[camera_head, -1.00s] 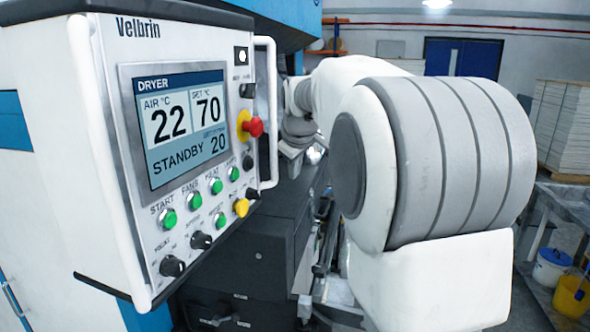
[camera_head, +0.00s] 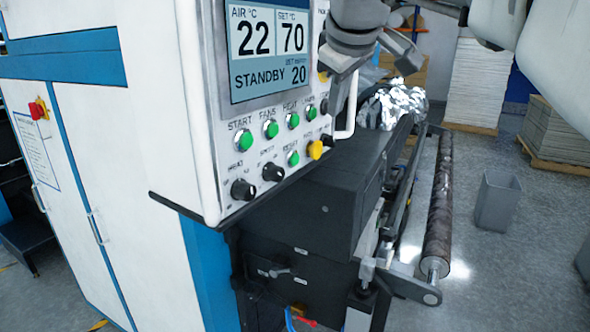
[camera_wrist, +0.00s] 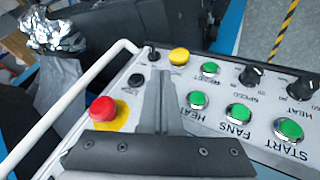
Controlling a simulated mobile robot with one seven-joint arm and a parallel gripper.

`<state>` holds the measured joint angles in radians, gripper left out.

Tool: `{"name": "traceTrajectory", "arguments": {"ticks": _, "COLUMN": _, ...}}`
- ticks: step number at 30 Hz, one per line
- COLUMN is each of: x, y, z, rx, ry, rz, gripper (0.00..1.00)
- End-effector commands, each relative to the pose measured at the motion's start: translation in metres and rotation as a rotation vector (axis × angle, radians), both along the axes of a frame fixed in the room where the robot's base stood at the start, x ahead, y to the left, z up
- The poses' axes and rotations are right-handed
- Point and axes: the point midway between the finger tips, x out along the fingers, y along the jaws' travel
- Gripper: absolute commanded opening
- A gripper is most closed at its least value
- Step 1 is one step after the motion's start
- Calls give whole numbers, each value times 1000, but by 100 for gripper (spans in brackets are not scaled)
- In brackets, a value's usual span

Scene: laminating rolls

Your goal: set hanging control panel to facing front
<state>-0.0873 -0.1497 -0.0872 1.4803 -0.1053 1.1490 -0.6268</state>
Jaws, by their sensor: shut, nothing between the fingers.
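The hanging control panel (camera_head: 258,150) is a white box with a screen reading 22, 70 and STANDBY, green buttons and black knobs. It fills the upper middle of the head view, its face towards the camera at a slant; its top is cut off. A white handle (camera_head: 348,112) runs along its right edge and also shows in the wrist view (camera_wrist: 65,110). My gripper (camera_head: 372,72) is at the panel's right edge, partly cut off above. In the wrist view its fingers (camera_wrist: 160,70) are together and empty over the buttons, by the red emergency button (camera_wrist: 103,109); contact is unclear.
White and blue cabinets (camera_head: 90,150) stand at left. A dark machine body (camera_head: 310,190) lies under the panel, with foil-wrapped material (camera_head: 395,103) behind. A long roller (camera_head: 439,200) and a grey bin (camera_head: 497,202) are at right, with open floor around the bin.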

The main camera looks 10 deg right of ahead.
Motion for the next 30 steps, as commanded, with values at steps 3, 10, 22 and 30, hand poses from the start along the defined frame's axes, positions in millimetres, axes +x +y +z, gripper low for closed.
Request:
{"name": "traceTrajectory", "arguments": {"ticks": 3, "x": -29, "y": 32, "z": -14, "rx": 3, "ry": -15, "rz": 42, "gripper": 0}}
{"name": "traceTrajectory", "arguments": {"ticks": 10, "x": -47, "y": 49, "z": -19, "rx": 3, "ry": -22, "rz": 59, "gripper": 0}}
{"name": "traceTrajectory", "arguments": {"ticks": 22, "x": -6, "y": 46, "z": -68, "rx": 4, "ry": -18, "rz": 58, "gripper": 0}}
{"name": "traceTrajectory", "arguments": {"ticks": 30, "x": 13, "y": 44, "z": -90, "rx": 5, "ry": -21, "rz": 58, "gripper": 0}}
